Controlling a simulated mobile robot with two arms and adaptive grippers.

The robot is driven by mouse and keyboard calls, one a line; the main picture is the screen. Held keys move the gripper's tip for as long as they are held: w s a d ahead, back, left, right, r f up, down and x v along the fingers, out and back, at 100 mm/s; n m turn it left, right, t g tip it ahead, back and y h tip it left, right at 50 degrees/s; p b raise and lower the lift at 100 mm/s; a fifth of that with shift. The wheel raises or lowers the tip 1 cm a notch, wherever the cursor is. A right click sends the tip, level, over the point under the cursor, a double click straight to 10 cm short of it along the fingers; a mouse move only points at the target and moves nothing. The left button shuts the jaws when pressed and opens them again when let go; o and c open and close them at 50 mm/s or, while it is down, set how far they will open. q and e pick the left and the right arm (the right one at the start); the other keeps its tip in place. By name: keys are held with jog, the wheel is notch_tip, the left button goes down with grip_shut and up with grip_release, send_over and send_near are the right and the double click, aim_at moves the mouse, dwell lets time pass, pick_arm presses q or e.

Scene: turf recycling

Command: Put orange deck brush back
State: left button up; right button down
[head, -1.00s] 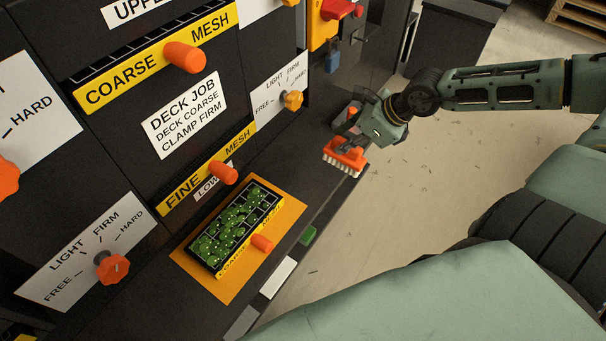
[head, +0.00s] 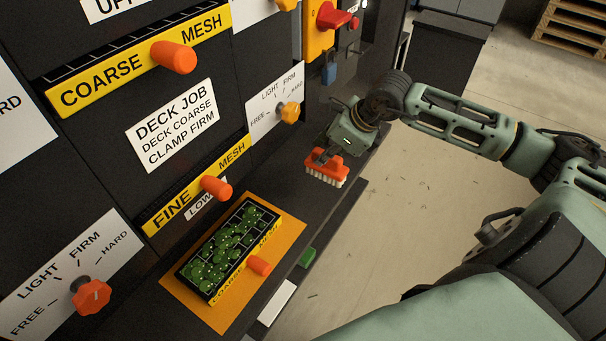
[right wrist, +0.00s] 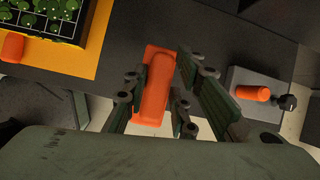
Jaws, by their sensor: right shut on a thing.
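The orange deck brush (head: 328,168) with pale bristles shows in the head view, bristles down, over the dark ledge (head: 288,182) at the machine's foot. My right gripper (head: 326,154) is shut on its orange top from above. In the right wrist view the orange brush body (right wrist: 153,90) lies between the two fingers. I cannot tell whether the bristles touch the ledge. My left gripper is not in view.
A black mesh tray (head: 232,250) with green bits lies on an orange mat (head: 208,313), left of the brush. A grey block with an orange grip (right wrist: 250,93) stands on the brush's other side. Orange handles (head: 216,187) and knobs (head: 91,296) project from the machine.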

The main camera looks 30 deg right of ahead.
jog(key=w+a+f, duration=0.1)
jog(key=f, duration=0.1)
jog(key=a+f+p, duration=0.1)
jog(key=a+f, duration=0.1)
jog(key=w+a+f, duration=0.1)
jog(key=a+f, duration=0.1)
jog(key=f, duration=0.1)
jog(key=shift+w+f+p, duration=0.1)
jog(key=shift+w+p, duration=0.2)
jog(key=shift+p, duration=0.1)
jog(key=c, duration=1.5)
grip_release()
jog(key=shift+f, duration=0.1)
jog(key=shift+o, duration=0.2)
jog(key=b+v, duration=0.1)
jog(key=v, duration=1.1)
